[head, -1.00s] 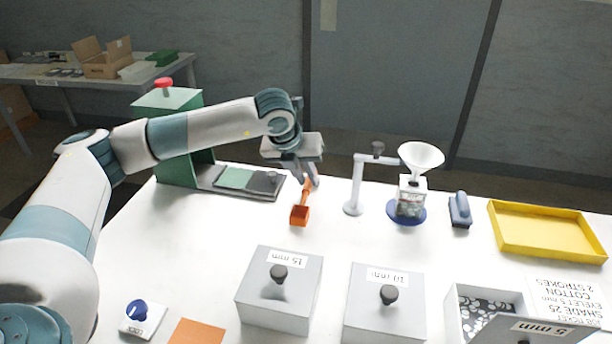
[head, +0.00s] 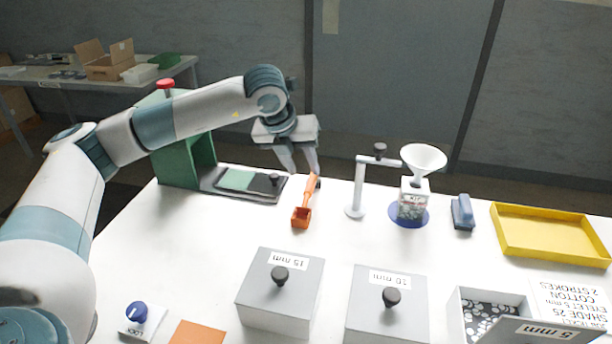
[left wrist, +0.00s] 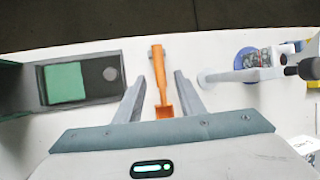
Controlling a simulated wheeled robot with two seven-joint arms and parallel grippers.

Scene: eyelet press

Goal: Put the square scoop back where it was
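The square scoop (head: 302,215) is orange and lies on the white table, its handle pointing to the back and its square cup toward the front. It also shows in the left wrist view (left wrist: 159,75), lying between the lines of the two fingers. My left gripper (head: 300,172) is open and empty, raised above the table near the handle end of the scoop. Its fingers (left wrist: 158,85) stand apart on either side of the scoop in the wrist view, not touching it. My right gripper is not in view.
The green press (head: 190,155) stands left of the scoop. A grey post (head: 356,190), a funnel (head: 423,160) over a jar and a blue-grey brush-like block (head: 462,212) stand right. Grey boxes (head: 280,300) are in front; a yellow tray (head: 550,235) is far right.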

